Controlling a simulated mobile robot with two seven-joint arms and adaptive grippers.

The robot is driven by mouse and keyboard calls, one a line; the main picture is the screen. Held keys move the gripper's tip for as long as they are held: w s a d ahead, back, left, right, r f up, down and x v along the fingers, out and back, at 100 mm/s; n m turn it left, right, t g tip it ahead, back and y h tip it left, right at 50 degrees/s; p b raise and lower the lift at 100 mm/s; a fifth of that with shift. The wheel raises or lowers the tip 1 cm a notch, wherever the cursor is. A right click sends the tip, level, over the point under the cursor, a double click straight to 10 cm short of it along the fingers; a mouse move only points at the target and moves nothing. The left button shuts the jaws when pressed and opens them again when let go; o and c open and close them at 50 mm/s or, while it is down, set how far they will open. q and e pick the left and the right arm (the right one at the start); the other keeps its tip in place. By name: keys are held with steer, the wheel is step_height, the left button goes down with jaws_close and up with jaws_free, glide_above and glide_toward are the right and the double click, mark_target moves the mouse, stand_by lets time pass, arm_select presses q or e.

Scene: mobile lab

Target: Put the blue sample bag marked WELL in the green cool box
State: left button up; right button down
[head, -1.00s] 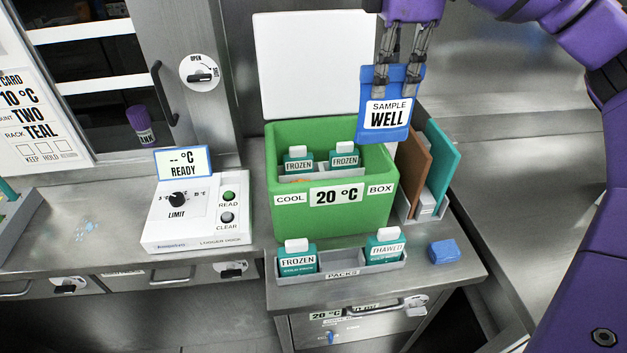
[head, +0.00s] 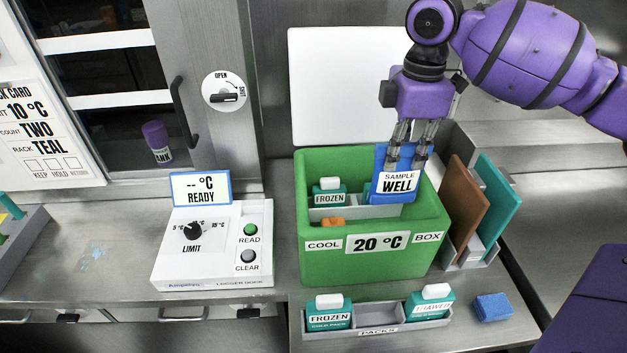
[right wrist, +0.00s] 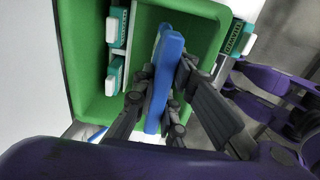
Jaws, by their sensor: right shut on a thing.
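The blue sample bag marked WELL (head: 394,198) hangs upright from my right gripper (head: 408,155), which is shut on its top edge. The bag's lower part is at the mouth of the green cool box (head: 318,260), inside its rim as the head view shows it. In the right wrist view the bag (right wrist: 165,75) is seen edge-on between the fingers, over the box's open interior (right wrist: 85,50). A FROZEN pack (head: 329,195) stands in the box on the left; a second one is hidden behind the bag. An orange thing (head: 333,222) lies in the box.
A white lid (head: 335,80) stands open behind the box. Brown (head: 458,205) and teal (head: 492,215) panels stand in a rack at its right. A PACKS tray (head: 378,332) with two packs is in front, beside a blue block (head: 493,307). A logger dock (head: 205,255) stands left.

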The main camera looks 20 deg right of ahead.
mark_target(398, 175)
step_height(398, 175, down, 14)
steer(key=shift+f+b, duration=0.15)
steer(key=shift+b, duration=0.2)
steer(key=c, duration=2.3)
jaws_free()
steer(key=shift+f, duration=0.1)
steer(key=o, duration=0.5)
step_height(398, 175, up, 12)
steer(key=shift+r+p, duration=0.15)
steer(key=shift+p, duration=0.2)
